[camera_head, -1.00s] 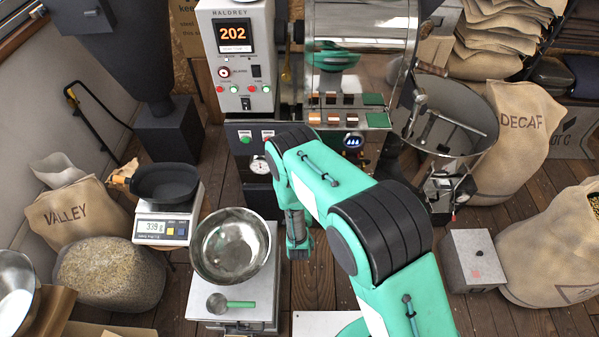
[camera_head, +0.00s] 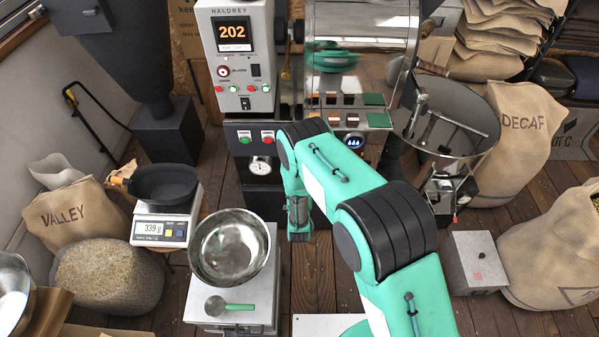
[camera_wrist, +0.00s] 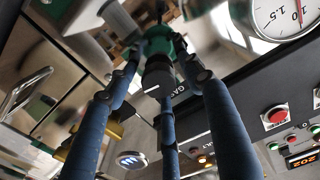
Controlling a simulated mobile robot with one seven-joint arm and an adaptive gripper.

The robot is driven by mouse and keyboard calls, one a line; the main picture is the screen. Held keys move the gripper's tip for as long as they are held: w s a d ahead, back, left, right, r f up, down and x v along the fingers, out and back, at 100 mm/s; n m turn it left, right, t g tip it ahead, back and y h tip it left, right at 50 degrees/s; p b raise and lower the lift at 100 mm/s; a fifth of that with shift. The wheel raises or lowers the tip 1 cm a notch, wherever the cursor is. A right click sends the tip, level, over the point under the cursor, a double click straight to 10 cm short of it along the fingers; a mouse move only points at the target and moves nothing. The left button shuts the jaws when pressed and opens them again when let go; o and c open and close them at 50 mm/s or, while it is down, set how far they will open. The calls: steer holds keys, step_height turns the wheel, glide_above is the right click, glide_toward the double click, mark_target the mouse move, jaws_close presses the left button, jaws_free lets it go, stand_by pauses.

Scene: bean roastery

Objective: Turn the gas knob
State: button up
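The gas knob (camera_wrist: 158,77) is a black cylinder with a pale line, beside the "GAS" label (camera_wrist: 181,88) in the wrist view. In the head view my arm hides it. My gripper (camera_wrist: 160,100) has blue fingers, spread apart around the knob at the roaster's panel. I see gaps between the left and right fingers and the knob; whether the middle finger touches it I cannot tell. Most of my gripper is hidden behind my arm in the head view.
A pressure gauge (camera_head: 261,166), red and green buttons (camera_head: 256,137) and a lit blue flame button (camera_head: 354,141) sit near the knob on the roaster. A steel bowl (camera_head: 230,277) stands left of my arm. A chaff-coloured sack labelled DECAF (camera_head: 521,125) stands at right.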

steer(key=c, duration=0.9)
steer(key=shift+o, duration=0.2)
steer(key=shift+n, duration=0.4)
steer(key=n, duration=0.4)
steer(key=shift+a, duration=0.15)
steer(key=shift+c, duration=0.2)
steer(key=n, duration=0.5)
steer(key=shift+a, duration=0.1)
steer(key=shift+r, duration=0.1)
steer(key=o, duration=1.2)
steer(key=shift+c, duration=0.2)
